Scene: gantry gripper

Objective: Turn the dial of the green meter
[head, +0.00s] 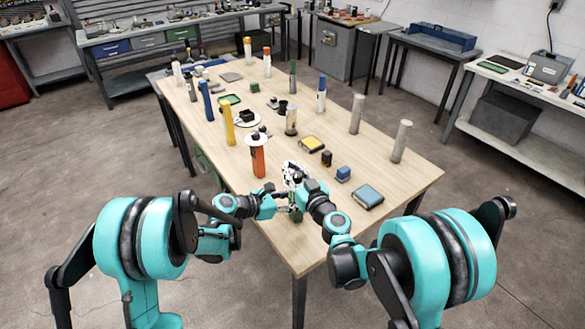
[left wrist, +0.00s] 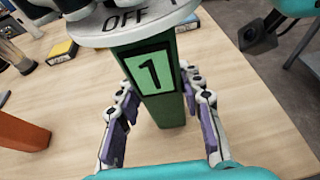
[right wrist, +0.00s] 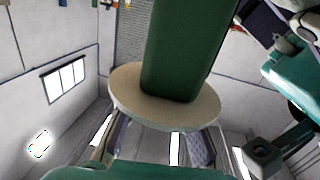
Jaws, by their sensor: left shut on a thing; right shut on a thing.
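The green meter is a square green post (left wrist: 160,75) with a black-framed label "1" and a round pale dial (left wrist: 125,28) on top, marked "OFF". In the head view its lower post (head: 296,215) shows between my arms. My left gripper (left wrist: 160,88) is shut on the post, a finger on either side below the dial. In the right wrist view the dial's pale underside (right wrist: 165,108) and the green post (right wrist: 185,50) show. My right gripper (right wrist: 158,135) is shut on the dial from its top side; the disc hides the exact contact. The right gripper (head: 293,176) also shows in the head view.
An orange post with a white dial (head: 258,158) stands just left of the grippers. A yellow post (head: 228,122), blue box (head: 343,173) and blue-topped case (head: 368,196) are also on the wooden table (head: 405,180). The table's near edge is close.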

